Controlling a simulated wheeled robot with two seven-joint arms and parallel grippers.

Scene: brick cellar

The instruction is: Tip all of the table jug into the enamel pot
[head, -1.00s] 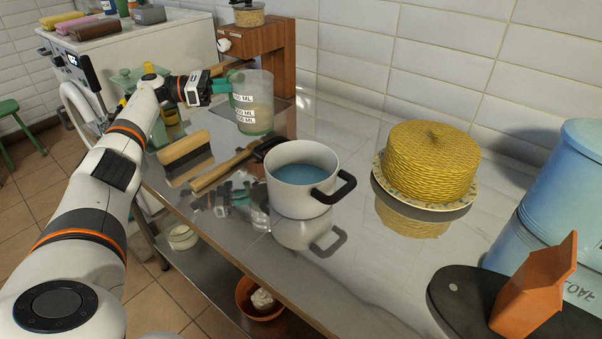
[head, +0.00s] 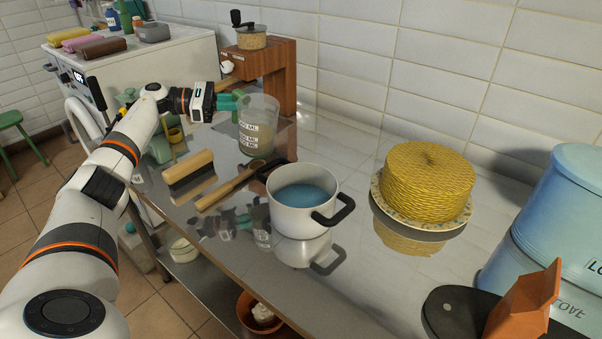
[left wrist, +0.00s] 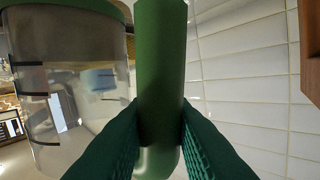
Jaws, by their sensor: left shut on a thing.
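The table jug (head: 258,138), clear with white measure labels, stands upright in the air behind and slightly left of the pot. My left gripper (head: 232,104) is shut on its green handle, which fills the gap between the fingers (left wrist: 160,130) in the left wrist view. The jug's clear wall (left wrist: 75,95) shows there too, left of the handle (left wrist: 160,60). The jug's lower part looks tinted; I cannot tell its level clearly. The enamel pot (head: 300,218), white with black handles, stands on the steel counter with a blue surface inside. My right gripper is not in view.
A brush (head: 190,178) and a wooden-handled tool (head: 225,188) lie left of the pot. A yellow woven cover (head: 430,182) on a plate stands right. A wooden grinder stand (head: 282,75) is behind the jug. Bare counter (head: 345,150) lies between pot and wall.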

